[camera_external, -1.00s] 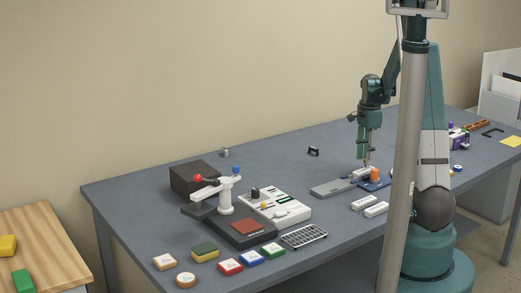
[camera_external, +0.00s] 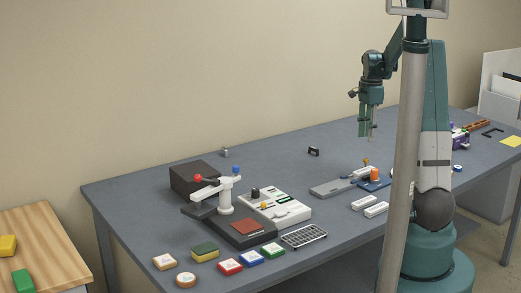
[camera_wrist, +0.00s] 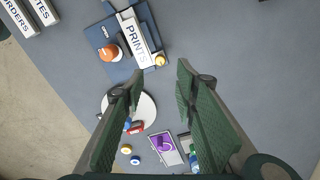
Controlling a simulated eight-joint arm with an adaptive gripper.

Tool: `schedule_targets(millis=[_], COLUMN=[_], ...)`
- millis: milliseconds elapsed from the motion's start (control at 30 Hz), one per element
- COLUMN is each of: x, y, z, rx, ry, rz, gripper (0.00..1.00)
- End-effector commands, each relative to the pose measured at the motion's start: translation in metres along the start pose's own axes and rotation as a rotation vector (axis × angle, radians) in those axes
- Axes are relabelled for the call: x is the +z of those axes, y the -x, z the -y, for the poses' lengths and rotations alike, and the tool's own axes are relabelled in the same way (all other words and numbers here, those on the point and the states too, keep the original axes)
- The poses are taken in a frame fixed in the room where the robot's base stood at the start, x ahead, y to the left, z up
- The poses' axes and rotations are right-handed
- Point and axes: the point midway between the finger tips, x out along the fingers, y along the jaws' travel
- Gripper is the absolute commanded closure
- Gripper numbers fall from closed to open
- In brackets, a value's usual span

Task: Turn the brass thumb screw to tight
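In the wrist view the brass screw (camera_wrist: 161,60) sits at the corner of the white block marked PRINTS (camera_wrist: 137,41), beside an orange knob (camera_wrist: 109,52) on a blue plate (camera_wrist: 95,36). My gripper (camera_external: 371,139) hangs above the screw, apart from it, pointing down. In the wrist view my gripper (camera_wrist: 161,72) has its two green fingers spread with nothing between them. Whether the screw is tight cannot be told.
Two white labelled blocks (camera_external: 370,206) lie in front of the fixture. A laminator-like press with red and blue knobs (camera_external: 226,195) stands to the left. A small black item (camera_external: 313,151) lies behind. A purple item (camera_wrist: 163,145) lies farther right on the table.

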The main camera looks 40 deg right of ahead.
Motion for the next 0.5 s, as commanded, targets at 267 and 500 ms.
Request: schedule_targets(millis=[267,500], x=[0.0,0.0], y=[0.022,0.024], z=[0.0,0.0], rx=[0.0,0.0], ry=[0.0,0.0], rz=[0.0,0.0], gripper=[0.71,0.71])
